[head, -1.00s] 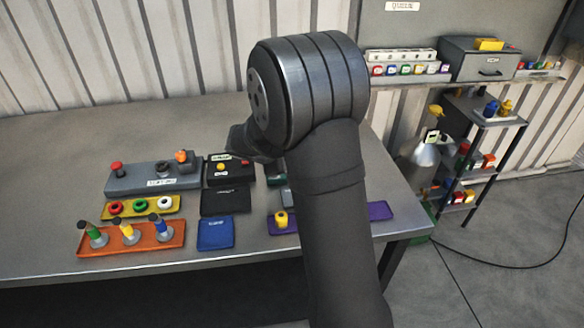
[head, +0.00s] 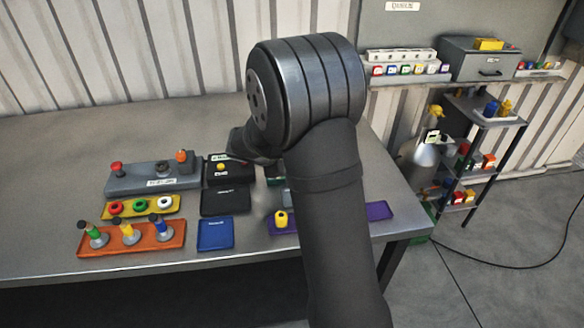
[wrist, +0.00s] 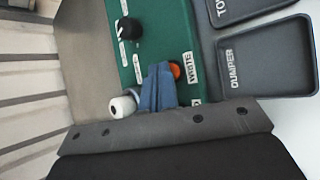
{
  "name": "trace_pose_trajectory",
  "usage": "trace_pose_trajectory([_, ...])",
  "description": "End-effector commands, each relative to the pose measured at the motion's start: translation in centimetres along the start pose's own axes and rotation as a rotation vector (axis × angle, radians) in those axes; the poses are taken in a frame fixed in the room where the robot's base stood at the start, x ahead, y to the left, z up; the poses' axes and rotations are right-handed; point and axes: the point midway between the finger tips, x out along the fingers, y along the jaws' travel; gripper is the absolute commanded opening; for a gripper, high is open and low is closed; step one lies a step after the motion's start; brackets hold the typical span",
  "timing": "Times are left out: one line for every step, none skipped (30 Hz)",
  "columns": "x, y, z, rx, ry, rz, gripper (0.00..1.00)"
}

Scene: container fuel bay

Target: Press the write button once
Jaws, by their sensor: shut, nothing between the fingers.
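The write button is an orange-red round button (wrist: 175,70) beside a white WRITE label (wrist: 190,68) on a green panel (wrist: 150,25) in the wrist view. My gripper (wrist: 158,72) shows there as blue fingers, closed together with nothing between them. The fingertips are just left of the button and overlap its edge in the picture; whether they touch it I cannot tell. In the head view my arm hides most of the panel and the fingers.
A black knob (wrist: 128,28) stands on the panel, and a white round part (wrist: 123,105) is left of my fingers. Dark trays, one labelled DUMPER (wrist: 265,65), lie to the right. In the head view, a grey button box (head: 150,180) and orange tray (head: 130,240) are left of my arm.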

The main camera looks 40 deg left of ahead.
Motion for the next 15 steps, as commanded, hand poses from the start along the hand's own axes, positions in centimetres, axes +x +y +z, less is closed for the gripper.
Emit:
trace_pose_trajectory([0.0, 0.0, 0.0, 0.0, 0.0, 0.0, 0.0])
trace_pose_trajectory([0.0, 0.0, 0.0, 0.0, 0.0, 0.0, 0.0])
trace_pose_trajectory([0.0, 0.0, 0.0, 0.0, 0.0, 0.0, 0.0])
trace_pose_trajectory([0.0, 0.0, 0.0, 0.0, 0.0, 0.0, 0.0])
trace_pose_trajectory([0.0, 0.0, 0.0, 0.0, 0.0, 0.0, 0.0])
trace_pose_trajectory([-0.1, 0.0, 0.0, 0.0, 0.0, 0.0, 0.0])
trace_pose_trajectory([-0.1, 0.1, 0.1, 0.0, 0.0, 0.0, 0.0])
trace_pose_trajectory([-0.2, 0.1, 0.1, 0.001, 0.0, 0.001, 0.0])
trace_pose_trajectory([-0.3, 0.2, 0.2, 0.001, 0.001, 0.001, 0.0])
trace_pose_trajectory([-0.4, 0.3, 0.2, 0.002, 0.001, 0.001, 0.0])
trace_pose_trajectory([-0.5, 0.4, 0.3, 0.002, 0.001, 0.002, 0.0])
trace_pose_trajectory([-0.6, 0.5, 0.4, 0.003, 0.001, 0.002, 0.0])
trace_pose_trajectory([-0.8, 0.6, 0.5, 0.003, 0.001, 0.002, 0.0])
trace_pose_trajectory([-0.9, 0.7, 0.6, 0.002, 0.001, 0.002, 0.0])
trace_pose_trajectory([-1.0, 0.8, 0.7, 0.002, 0.001, 0.001, 0.0])
